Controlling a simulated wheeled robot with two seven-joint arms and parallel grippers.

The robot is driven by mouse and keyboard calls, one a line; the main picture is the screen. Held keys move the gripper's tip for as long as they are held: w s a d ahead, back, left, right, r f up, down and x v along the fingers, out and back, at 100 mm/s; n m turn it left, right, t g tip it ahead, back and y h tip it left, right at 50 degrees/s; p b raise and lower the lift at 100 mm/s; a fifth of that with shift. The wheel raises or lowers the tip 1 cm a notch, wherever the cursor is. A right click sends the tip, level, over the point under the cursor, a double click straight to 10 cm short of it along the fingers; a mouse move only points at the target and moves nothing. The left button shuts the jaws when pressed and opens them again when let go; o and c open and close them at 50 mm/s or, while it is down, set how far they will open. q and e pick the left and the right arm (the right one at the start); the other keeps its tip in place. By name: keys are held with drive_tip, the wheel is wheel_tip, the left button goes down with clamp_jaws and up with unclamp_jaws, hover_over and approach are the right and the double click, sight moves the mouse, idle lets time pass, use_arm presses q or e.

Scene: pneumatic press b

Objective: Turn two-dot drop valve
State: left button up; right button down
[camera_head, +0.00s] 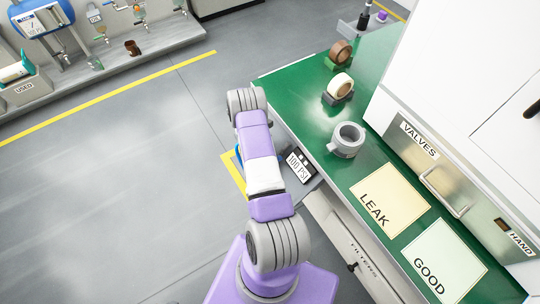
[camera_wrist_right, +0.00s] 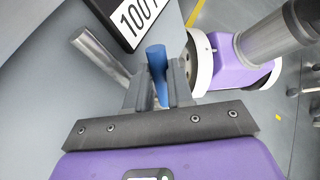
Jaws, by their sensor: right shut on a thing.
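In the right wrist view my right gripper (camera_wrist_right: 154,92) is shut on a blue handle (camera_wrist_right: 157,62), which stands up between its two grey fingers. A bare metal pipe (camera_wrist_right: 100,52) runs just left of the fingers. A sign reading 100 PSI (camera_head: 300,164) hangs beside the green bench in the head view; part of it also shows in the right wrist view (camera_wrist_right: 138,22). In the head view my right arm covers the gripper, and only a sliver of blue shows beside it. I cannot make out the valve's dots. My left gripper is out of view.
The green bench (camera_head: 308,88) holds a grey ring-shaped part (camera_head: 347,139), tape rolls, and the LEAK (camera_head: 388,200) and GOOD (camera_head: 445,262) mats. A drawer front marked VALVES (camera_head: 418,140) stands at right. A wall bench with a blue tank (camera_head: 40,17) is at upper left. Floor at left is clear.

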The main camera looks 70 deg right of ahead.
drive_tip(key=c, duration=1)
unclamp_jaws()
drive_tip(key=v, duration=0.7)
drive_tip(key=shift+w+r+p, duration=0.15)
drive_tip(key=shift+r+p, duration=0.05)
drive_tip(key=shift+p, duration=0.2)
